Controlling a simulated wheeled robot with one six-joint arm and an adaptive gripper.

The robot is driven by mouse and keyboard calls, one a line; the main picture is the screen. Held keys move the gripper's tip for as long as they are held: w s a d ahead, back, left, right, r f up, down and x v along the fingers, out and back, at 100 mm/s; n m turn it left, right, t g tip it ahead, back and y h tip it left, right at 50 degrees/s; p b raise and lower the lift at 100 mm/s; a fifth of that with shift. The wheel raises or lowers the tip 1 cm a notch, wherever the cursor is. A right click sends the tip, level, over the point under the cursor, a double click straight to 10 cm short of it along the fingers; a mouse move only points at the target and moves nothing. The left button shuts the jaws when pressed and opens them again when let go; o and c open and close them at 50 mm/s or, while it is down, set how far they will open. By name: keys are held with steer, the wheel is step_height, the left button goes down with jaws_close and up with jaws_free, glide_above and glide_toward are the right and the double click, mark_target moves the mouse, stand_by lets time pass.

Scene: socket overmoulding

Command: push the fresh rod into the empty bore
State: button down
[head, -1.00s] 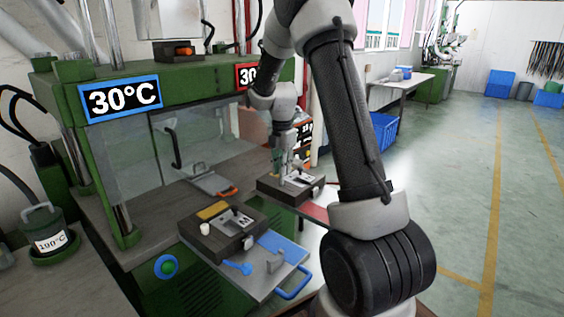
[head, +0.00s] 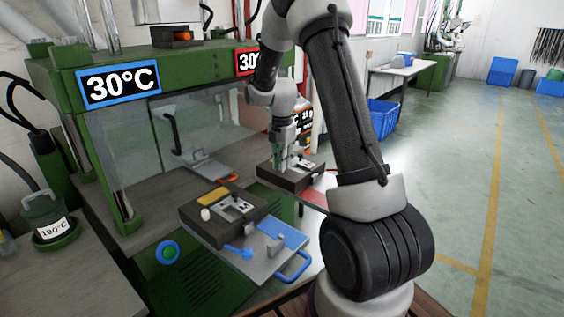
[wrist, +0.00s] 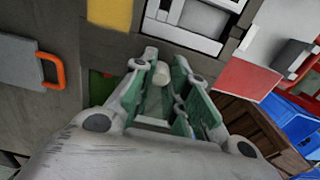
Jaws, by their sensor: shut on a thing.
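My gripper (wrist: 158,85) is shut on a pale, short cylindrical rod (wrist: 160,74), held between the green-lined fingers; its lower end is hard to make out. In the head view my gripper (head: 283,166) points down at the left part of the far dark mould block (head: 312,183), which has a light metal insert. In the wrist view this block (wrist: 110,46) lies just beyond the fingertips, with a yellow plate (wrist: 110,12) and the insert (wrist: 185,35) on top. The bore is not visible; I cannot tell whether the rod touches the block.
A second mould block (head: 215,233) with a small white peg (head: 206,214) stands on a tray with a blue handle (head: 293,268). The green press (head: 120,60) rises behind. A tray with an orange handle (wrist: 50,70) lies left in the wrist view. Open floor (head: 460,180) is right.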

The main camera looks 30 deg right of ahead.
steer(key=c, duration=1.3)
jaws_free()
step_height(320, 180, up, 12)
